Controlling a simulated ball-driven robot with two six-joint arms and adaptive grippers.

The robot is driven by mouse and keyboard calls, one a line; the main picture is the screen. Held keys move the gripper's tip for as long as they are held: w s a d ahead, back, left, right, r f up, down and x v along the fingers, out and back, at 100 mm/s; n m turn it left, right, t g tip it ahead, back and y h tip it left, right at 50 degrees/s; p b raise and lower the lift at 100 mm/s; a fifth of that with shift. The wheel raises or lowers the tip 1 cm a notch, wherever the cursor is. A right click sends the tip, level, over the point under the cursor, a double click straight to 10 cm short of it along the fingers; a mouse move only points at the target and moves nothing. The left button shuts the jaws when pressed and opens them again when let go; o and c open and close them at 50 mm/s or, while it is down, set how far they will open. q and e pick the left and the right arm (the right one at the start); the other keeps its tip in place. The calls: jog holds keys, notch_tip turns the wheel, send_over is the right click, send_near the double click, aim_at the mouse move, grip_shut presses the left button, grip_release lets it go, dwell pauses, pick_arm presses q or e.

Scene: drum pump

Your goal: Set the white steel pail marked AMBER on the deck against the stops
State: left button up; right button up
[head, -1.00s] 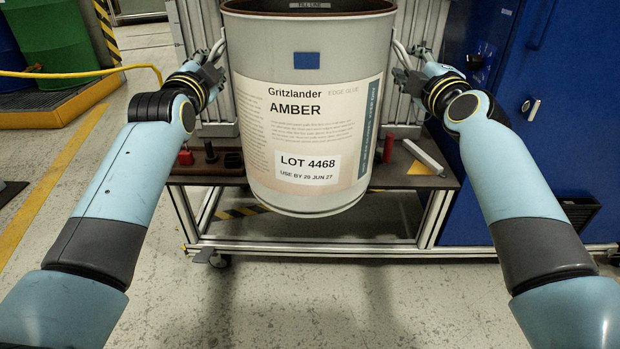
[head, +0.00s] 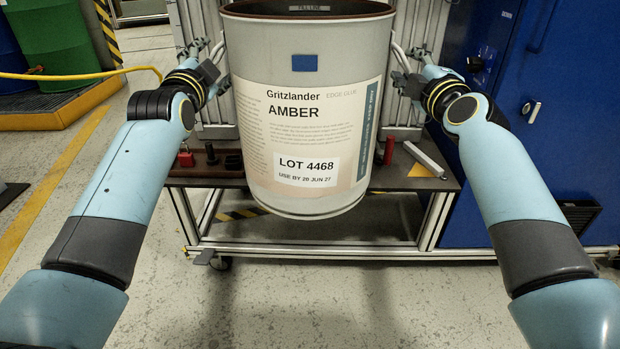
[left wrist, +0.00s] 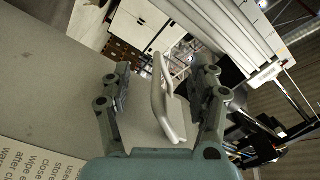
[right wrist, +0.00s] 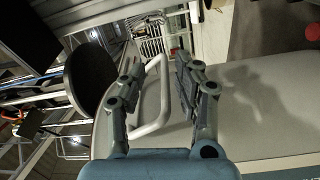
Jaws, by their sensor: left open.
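The white steel pail marked AMBER (head: 310,192) hangs upright between my arms, in front of and partly over the dark deck (head: 440,182) in the head view. Its base shows below the deck's front edge. My left gripper (left wrist: 160,90) is open, with its fingers on either side of the pail's bent-tube handle (left wrist: 158,100). My right gripper (right wrist: 158,75) has its fingers on either side of the other handle (right wrist: 150,128). A gap shows between them, but whether they press the tube is unclear. The pail hides the deck's middle; I cannot make out the stops for certain.
On the deck, a red piece (head: 186,158) stands at left and another red piece (head: 389,150) right of the pail. A pale metal bar (head: 425,158) lies at right. A blue cabinet (head: 555,80) stands close on the right. The floor in front is clear.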

pick_arm(q)
jog(key=s, duration=0.7)
jog(key=shift+s+f, duration=0.2)
jog(key=shift+f, duration=0.2)
pick_arm(e)
jog(key=shift+d, duration=0.1)
pick_arm(q)
jog(key=shift+d, duration=0.1)
pick_arm(e)
jog(key=shift+o, duration=0.2)
jog(key=o, duration=0.8)
jog(key=shift+c, duration=0.2)
jog(key=shift+s, duration=0.15)
jog(key=s+d, duration=0.2)
jog(key=s, duration=0.9)
jog(key=shift+s+f, duration=0.25)
jog(key=shift+s, duration=0.1)
